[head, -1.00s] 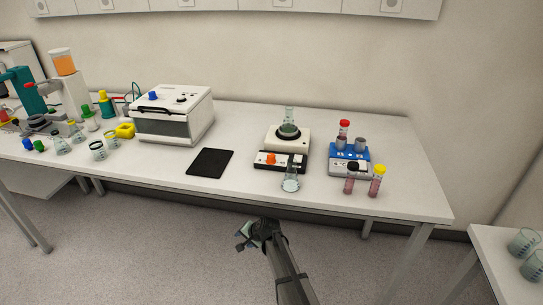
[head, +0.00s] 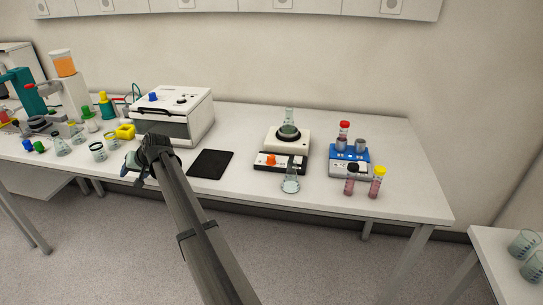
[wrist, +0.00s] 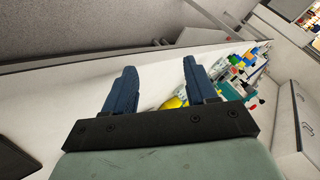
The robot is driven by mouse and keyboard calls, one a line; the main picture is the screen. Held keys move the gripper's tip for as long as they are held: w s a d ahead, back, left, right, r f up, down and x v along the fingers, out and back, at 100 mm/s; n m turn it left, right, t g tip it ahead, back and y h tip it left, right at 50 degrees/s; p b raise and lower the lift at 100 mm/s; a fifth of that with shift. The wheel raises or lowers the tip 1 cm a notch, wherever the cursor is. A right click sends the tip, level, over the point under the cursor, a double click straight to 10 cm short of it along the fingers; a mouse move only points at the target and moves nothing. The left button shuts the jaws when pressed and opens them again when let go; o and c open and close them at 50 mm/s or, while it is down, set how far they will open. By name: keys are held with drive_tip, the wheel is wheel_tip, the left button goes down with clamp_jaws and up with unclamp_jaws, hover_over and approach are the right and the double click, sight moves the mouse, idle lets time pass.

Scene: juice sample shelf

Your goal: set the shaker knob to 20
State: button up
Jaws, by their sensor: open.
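A white unit with a black base (head: 262,167) and an orange front knob (head: 271,160) holds a flask (head: 288,130) on its round top. A white box (head: 200,102) to the left has a blue knob (head: 153,97) and a dark dial (head: 182,100) on its sloped top. No label tells which is the shaker, and knob settings are too small to read. My gripper (head: 132,167) is at the bench's front edge, below the white box and left of the black pad. In the wrist view its blue fingers (wrist: 159,66) are apart, with nothing held between them.
A black pad (head: 211,164) lies mid-bench. A flask (head: 290,183) stands before the orange-knob unit. A yellow object (head: 125,132) and several beakers (head: 98,152) crowd the left.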

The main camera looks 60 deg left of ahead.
drive_tip(key=w+d+r+n+t+h, duration=0.1)
drive_tip(key=w+d+r+n+h, duration=0.15)
drive_tip(key=w, duration=0.85)
drive_tip(key=w+d+r+n+t+h, duration=0.15)
drive_tip(key=w+r+n, duration=0.25)
drive_tip(key=w, duration=0.7)
wheel_tip(320, 180, up, 7)
drive_tip(key=n+t+h, duration=0.3)
drive_tip(key=n, duration=0.2)
hover_over(272, 156)
drive_tip(key=shift+g, duration=0.25)
wheel_tip(272, 156, down, 13)
drive_tip(key=shift+s+f, duration=0.15)
drive_tip(key=shift+c, duration=0.3)
drive_tip(key=c, duration=1)
